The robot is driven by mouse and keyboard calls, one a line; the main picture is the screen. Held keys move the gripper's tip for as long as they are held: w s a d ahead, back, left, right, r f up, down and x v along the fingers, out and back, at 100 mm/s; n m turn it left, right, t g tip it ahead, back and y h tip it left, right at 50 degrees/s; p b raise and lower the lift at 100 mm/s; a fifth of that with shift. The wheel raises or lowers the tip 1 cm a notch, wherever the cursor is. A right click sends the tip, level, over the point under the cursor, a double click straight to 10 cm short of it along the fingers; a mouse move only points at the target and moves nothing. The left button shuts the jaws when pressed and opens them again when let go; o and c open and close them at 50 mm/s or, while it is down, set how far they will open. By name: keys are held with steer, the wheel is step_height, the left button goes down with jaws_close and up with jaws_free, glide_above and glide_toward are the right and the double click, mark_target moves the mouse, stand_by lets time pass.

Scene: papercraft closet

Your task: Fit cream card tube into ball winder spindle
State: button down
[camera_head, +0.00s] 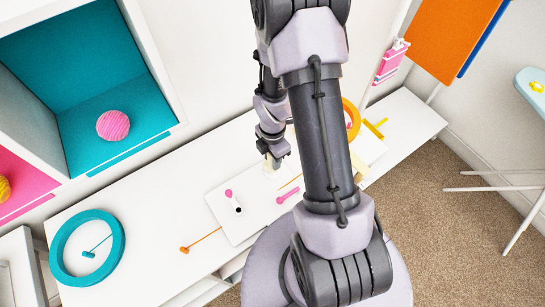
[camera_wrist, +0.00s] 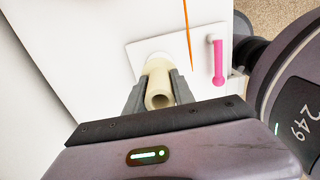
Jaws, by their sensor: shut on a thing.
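A small upright piece with a dark end (camera_head: 238,209), possibly the ball winder spindle, stands on the board near a pink knob (camera_head: 228,194). The tube appears apart from it. I cannot tell how high the tube is above the board.
A pink bar (camera_head: 287,196) and an orange stick (camera_wrist: 187,35) lie near the gripper. A teal ring (camera_head: 61,266) and an orange-headed stick (camera_head: 185,249) lie to the left on the white bench (camera_head: 150,252). An orange ring (camera_head: 352,119) is behind my arm. A pink yarn ball (camera_head: 113,125) sits in a teal cubby.

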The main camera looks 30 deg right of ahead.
steer(key=shift+f+b, duration=1.7)
steer(key=shift+f, duration=0.4)
steer(key=shift+f+b, duration=0.75)
steer(key=shift+f, duration=0.05)
steer(key=shift+r+p, duration=1.05)
steer(key=shift+r, duration=0.1)
steer(key=shift+s+r+p, duration=0.2)
steer(key=shift+r+p, duration=0.3)
steer(key=shift+r, duration=0.15)
steer(key=shift+w+r+p, duration=0.1)
steer(key=shift+r+p, duration=0.25)
steer(key=shift+r, duration=0.05)
steer(key=shift+w, duration=0.15)
